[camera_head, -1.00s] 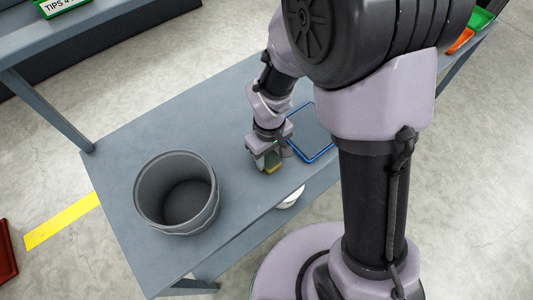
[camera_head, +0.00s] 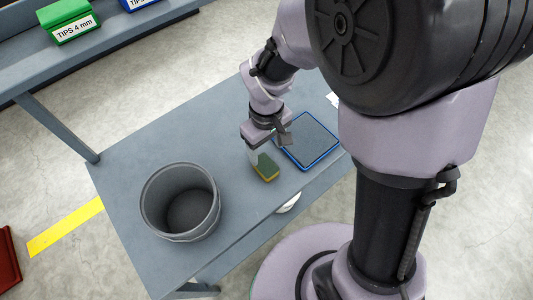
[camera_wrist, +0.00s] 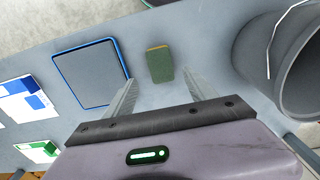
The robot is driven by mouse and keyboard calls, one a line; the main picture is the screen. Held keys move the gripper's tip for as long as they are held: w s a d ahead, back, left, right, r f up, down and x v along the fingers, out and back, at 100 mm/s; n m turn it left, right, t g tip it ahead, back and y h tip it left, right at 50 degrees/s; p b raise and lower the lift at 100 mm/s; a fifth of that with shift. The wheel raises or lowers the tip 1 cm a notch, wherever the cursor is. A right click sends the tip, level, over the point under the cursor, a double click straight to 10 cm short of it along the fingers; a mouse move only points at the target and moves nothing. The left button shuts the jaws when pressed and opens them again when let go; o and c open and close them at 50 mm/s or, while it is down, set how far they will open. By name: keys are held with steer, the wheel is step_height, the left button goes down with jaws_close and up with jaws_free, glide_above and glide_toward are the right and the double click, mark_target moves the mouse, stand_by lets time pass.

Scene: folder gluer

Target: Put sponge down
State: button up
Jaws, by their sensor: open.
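The sponge (camera_head: 266,168), yellow with a dark green face, lies on the grey table (camera_head: 232,120) between the bucket and the blue-edged tray. It also shows in the wrist view (camera_wrist: 160,64), ahead of my fingertips and between their lines. My gripper (camera_head: 268,148) is just above and behind the sponge, with its jaws apart and nothing between them. In the wrist view the two fingers (camera_wrist: 158,88) are spread wide and do not touch the sponge.
A dark grey bucket (camera_head: 150,205) stands on the table to the left. A blue-edged flat tray (camera_head: 309,140) lies to the right of the sponge. Blue-and-white boxes (camera_wrist: 27,98) show in the wrist view. A shelf with a green bin (camera_head: 68,21) is at the back left.

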steer(key=s+d+r+m+t, duration=0.2)
steer(key=s+r+m, duration=0.1)
steer(key=r, duration=0.3)
steer(key=s+d+r+m+t+y, duration=0.1)
steer(key=s+d+r+m+t, duration=0.1)
steer(key=s+r+m, duration=0.2)
steer(key=s+d+r+m+t+y, duration=0.1)
steer(key=s+r+m, duration=0.3)
steer(key=r, duration=0.6)
steer(key=shift+d+r+t, duration=0.25)
steer(key=shift+d+t, duration=0.15)
steer(key=shift+d, duration=0.4)
steer(key=shift+f, duration=0.35)
